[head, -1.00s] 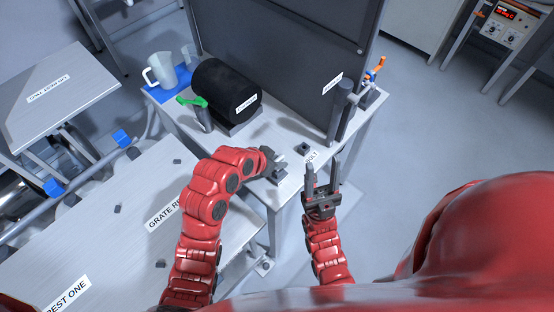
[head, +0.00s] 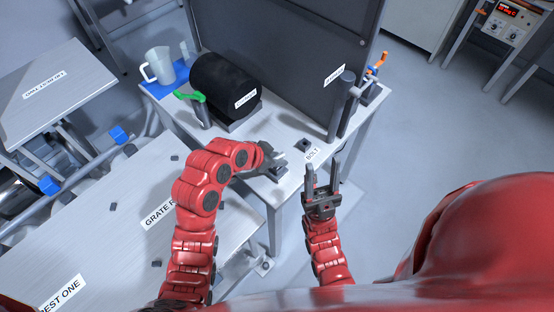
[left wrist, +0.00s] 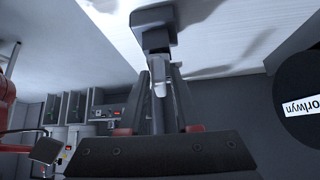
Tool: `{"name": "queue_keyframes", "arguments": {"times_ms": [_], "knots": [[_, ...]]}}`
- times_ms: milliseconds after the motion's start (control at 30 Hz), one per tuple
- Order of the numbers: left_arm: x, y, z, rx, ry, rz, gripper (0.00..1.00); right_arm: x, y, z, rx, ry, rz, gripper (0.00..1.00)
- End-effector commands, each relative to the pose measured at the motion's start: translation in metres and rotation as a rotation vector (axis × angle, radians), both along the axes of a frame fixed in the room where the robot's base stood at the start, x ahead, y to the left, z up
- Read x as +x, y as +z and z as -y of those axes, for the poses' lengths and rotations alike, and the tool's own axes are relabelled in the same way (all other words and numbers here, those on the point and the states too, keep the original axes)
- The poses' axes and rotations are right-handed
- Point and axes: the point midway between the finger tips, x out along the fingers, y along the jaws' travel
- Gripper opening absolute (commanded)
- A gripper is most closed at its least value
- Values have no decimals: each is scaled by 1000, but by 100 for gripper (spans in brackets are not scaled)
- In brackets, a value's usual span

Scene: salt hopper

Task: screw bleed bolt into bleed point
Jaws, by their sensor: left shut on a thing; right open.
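My left gripper (head: 275,157) is over the near edge of the grey stand, left of the BOLT label (head: 312,154). In the left wrist view its fingers (left wrist: 160,92) are closed around a slim grey piece with a pale end, which I take to be the bleed bolt (left wrist: 159,88). A dark block (left wrist: 152,30) is in line with this piece; I cannot tell whether they touch. My right gripper (head: 322,178) is open and empty, in front of the stand's near edge. I cannot make out which part is the bleed point.
A black drum (head: 222,82), a green-handled valve (head: 195,102) and a jug (head: 158,66) are at the stand's left. A dark post (head: 341,105) and orange-handled valve (head: 376,68) are at right. A small dark block (head: 302,146) lies near the BOLT label. A tall panel (head: 285,55) closes the back.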

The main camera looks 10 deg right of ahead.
Motion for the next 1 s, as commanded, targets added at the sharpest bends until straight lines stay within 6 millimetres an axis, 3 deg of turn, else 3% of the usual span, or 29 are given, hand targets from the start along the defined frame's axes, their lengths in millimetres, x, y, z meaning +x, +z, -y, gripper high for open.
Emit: {"name": "queue_keyframes", "arguments": {"times_ms": [633, 1000], "knots": [[1, -3, 0, -2, -189, -1, 0, 0, -39, 0, 0, 0, 0, 50], [0, 0, 0, 0, -231, 0, 0, 0, -43, 0, 0, 0, 0, 50]]}}
